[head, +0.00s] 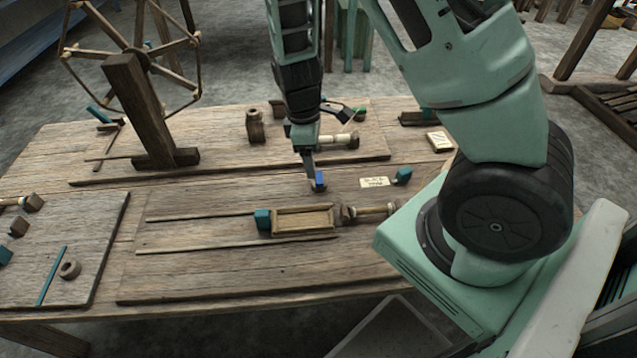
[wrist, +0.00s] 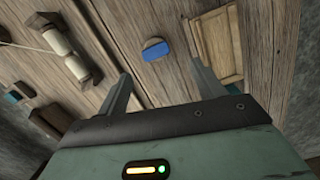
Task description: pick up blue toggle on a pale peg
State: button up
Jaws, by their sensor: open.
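The blue toggle (head: 320,178) is a small bright blue piece on the wooden table. In the wrist view the blue toggle (wrist: 157,50) lies in the gap just beyond my two fingertips, on wood planks. The pale peg under it cannot be made out clearly. My gripper (head: 312,176) points down over the toggle in the head view, and one finger partly covers it. In the wrist view my gripper (wrist: 160,73) has its fingers spread apart with nothing between them; whether they touch the toggle cannot be told.
A wooden tray frame (head: 303,206) with a teal block (head: 263,220) lies in front. A pale spool (head: 335,140) lies behind my gripper. A label card (head: 374,182) and a teal piece (head: 403,175) are to the right. A wooden reel (head: 130,95) stands at the left.

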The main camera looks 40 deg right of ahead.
aim_at(319, 177)
jog(key=f, duration=0.2)
jog(key=d+f+b, duration=0.1)
jog(key=f, duration=0.1)
jog(key=f+b, duration=0.1)
jog(key=f, duration=0.1)
jog(key=shift+s+d+f, duration=0.2)
jog(key=shift+s+f, duration=0.05)
jog(key=shift+f, duration=0.05)
jog(key=c, duration=1.1)
jog(key=shift+r, duration=0.1)
jog(key=shift+c, duration=0.2)
